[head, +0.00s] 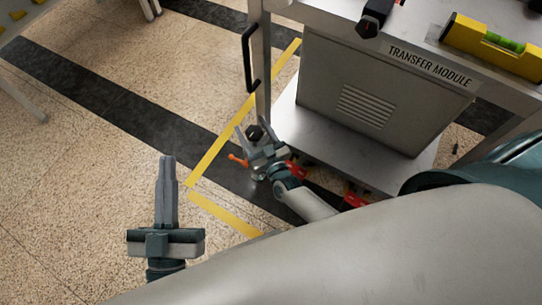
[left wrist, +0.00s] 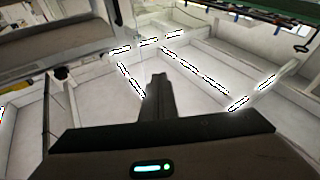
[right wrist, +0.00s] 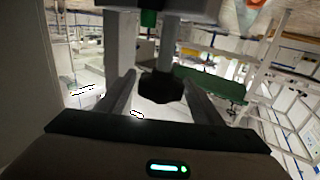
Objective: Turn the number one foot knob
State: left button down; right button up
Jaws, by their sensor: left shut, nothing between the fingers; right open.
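A black lobed foot knob (head: 254,132) is at the lower near corner of the transfer module cart. It also shows in the right wrist view (right wrist: 160,87), below a grey stem. My right gripper (head: 256,140) is open, with one finger on each side of the knob; I cannot tell whether either finger touches it. No number shows on the knob. My left gripper (head: 167,160) is shut and empty, to the left over the speckled floor; its closed fingers show in the left wrist view (left wrist: 158,80).
The transfer module (head: 375,90) stands on a metal lower shelf (head: 325,145). An orange lever (head: 238,160) is beside my right gripper. Red parts (head: 355,197) sit under the shelf edge. A yellow spirit level (head: 490,45) lies on top. Floor around my left gripper is free.

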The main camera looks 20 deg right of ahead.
pick_arm(q)
notch_tip(320, 180, down, 7)
jog(key=w+g+y+p, duration=0.1)
jog(key=g+p, duration=0.1)
jog(key=g, duration=0.2)
jog(key=shift+w+a+y, duration=0.3)
jog(key=shift+w+a, duration=0.1)
jog(key=shift+a, duration=0.05)
pick_arm(e)
jog(key=s+d, duration=0.1)
jog(key=s, duration=1.4)
jog(key=shift+s+d, duration=0.2)
jog(key=shift+d, duration=0.1)
pick_arm(q)
jog(key=shift+f, duration=0.1)
